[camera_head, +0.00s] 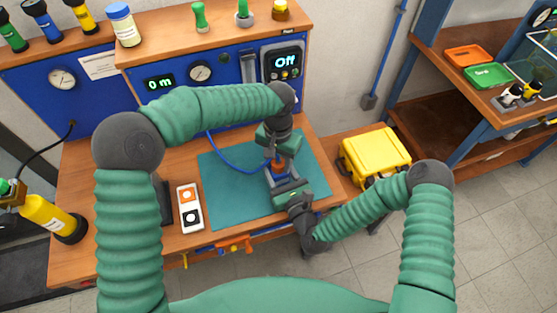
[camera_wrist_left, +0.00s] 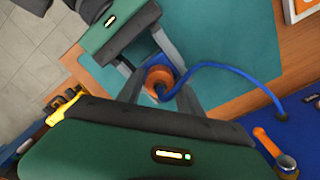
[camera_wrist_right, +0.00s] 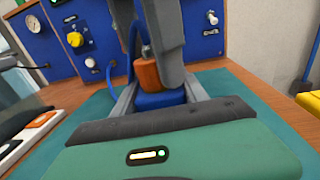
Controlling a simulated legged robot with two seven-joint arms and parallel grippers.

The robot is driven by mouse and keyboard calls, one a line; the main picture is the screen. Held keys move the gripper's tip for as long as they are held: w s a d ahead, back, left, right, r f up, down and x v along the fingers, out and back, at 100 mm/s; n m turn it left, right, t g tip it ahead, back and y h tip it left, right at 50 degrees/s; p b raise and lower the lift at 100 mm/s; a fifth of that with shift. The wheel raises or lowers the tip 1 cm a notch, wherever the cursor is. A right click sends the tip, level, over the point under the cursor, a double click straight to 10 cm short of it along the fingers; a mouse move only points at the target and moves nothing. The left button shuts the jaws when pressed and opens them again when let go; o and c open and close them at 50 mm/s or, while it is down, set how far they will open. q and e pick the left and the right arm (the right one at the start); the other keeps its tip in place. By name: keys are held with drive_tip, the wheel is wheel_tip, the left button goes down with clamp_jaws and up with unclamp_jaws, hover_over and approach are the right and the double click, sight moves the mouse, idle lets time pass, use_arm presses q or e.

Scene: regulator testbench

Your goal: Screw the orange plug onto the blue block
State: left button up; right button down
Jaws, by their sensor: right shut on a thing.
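The orange plug (camera_head: 279,164) sits above the blue block, on the end of a blue hose. It also shows in the left wrist view (camera_wrist_left: 158,77) and the right wrist view (camera_wrist_right: 148,73). My right gripper (camera_head: 281,178) is shut on the blue block (camera_wrist_right: 160,100), which it holds over the teal mat. My left gripper (camera_wrist_left: 160,90) comes from above with its fingers apart, one on each side of the plug. The plug looks upright over the block; the contact between them is partly hidden, so I cannot tell whether it is threaded.
The blue hose (camera_wrist_left: 215,67) runs from the plug to the blue panel (camera_head: 232,78). A teal mat (camera_head: 225,190) covers the bench middle. A box with an orange and a black button (camera_head: 190,207) lies left of it. A yellow case (camera_head: 375,150) stands right of the bench.

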use_arm(q)
drive_tip(key=o, duration=0.3)
wheel_tip(320, 180, up, 12)
use_arm(e)
drive_tip(key=c, duration=0.5)
unclamp_jaws()
use_arm(q)
drive_tip(key=shift+f, duration=0.1)
